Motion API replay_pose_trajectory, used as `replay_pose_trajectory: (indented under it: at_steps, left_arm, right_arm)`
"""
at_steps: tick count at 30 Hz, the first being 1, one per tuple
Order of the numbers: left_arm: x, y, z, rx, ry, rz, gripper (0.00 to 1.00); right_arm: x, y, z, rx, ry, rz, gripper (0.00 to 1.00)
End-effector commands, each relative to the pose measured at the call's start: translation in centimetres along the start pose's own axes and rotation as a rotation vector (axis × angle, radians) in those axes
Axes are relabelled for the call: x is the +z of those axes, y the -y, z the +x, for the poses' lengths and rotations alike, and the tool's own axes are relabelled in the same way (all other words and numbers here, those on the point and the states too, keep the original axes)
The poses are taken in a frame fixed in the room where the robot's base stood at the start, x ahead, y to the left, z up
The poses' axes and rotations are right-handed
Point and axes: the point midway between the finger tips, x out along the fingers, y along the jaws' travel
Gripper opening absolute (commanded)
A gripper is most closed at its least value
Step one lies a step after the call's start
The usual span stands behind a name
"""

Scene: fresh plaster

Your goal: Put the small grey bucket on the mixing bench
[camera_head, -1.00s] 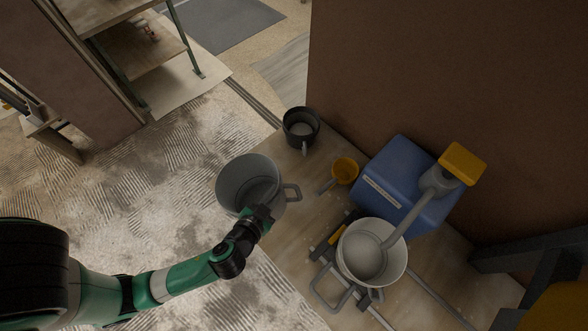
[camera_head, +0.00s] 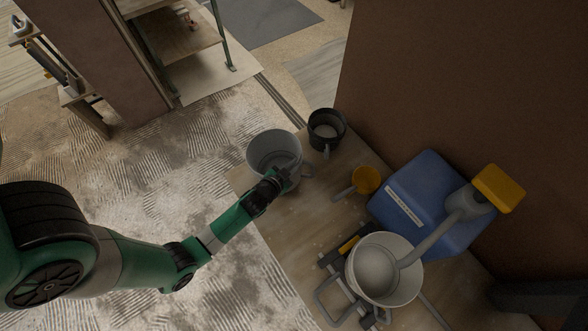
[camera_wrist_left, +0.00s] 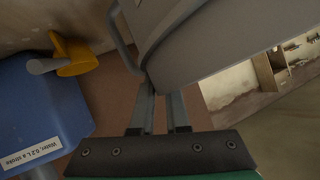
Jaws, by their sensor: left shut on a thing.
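The small grey bucket (camera_head: 262,148) is at the far left corner of the wooden mixing bench (camera_head: 292,222) in the head view. My left gripper (camera_head: 281,176) is shut on the near side of its wall. The left wrist view shows the grey wall of the bucket (camera_wrist_left: 215,45) close up, with the fingers (camera_wrist_left: 160,105) against it. The bucket looks roughly upright and overlaps the bench edge in the picture. I cannot tell whether its base touches the bench top. My right gripper is not in view.
A black bucket (camera_head: 317,128) stands close right of the grey one. An orange cup (camera_head: 368,179), a blue water box (camera_head: 425,185) with a yellow-topped pump (camera_head: 498,187), and a pale bucket (camera_head: 412,283) also stand on the bench. A brown wall (camera_head: 440,80) rises behind.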

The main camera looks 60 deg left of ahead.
Motion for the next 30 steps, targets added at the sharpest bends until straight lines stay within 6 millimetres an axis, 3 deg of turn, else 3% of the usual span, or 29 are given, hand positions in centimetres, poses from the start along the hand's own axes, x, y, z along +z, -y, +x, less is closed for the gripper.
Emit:
replay_pose_trajectory:
  at_steps: [3,10,11,12,16,17,26,30]
  left_arm:
    - [2.0,-0.8,1.0,0.002,0.002,0.002,0.0]
    - [2.2,-0.8,1.0,0.002,0.005,0.001,0.0]
    - [2.4,-0.8,1.0,0.002,0.008,0.0,0.15]
    - [2.4,-0.8,1.0,0.002,0.008,0.0,0.22]
    - [2.3,-0.8,1.0,0.002,0.007,0.0,0.46]
    - [2.3,-0.8,1.0,0.002,0.006,0.0,0.47]
    - [2.1,-0.8,0.8,0.002,0.004,0.0,0.47]
    - [2.0,-0.8,-0.8,0.003,0.002,0.001,0.47]
  right_arm:
    - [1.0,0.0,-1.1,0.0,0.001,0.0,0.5]
    - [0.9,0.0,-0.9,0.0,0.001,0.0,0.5]
    - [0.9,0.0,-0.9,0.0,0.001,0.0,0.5]
    - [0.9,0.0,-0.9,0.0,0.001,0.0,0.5]
    - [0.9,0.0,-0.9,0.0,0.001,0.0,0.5]
    - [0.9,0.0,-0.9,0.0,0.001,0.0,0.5]
    - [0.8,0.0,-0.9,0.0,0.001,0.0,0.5]
    - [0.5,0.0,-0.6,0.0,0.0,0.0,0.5]
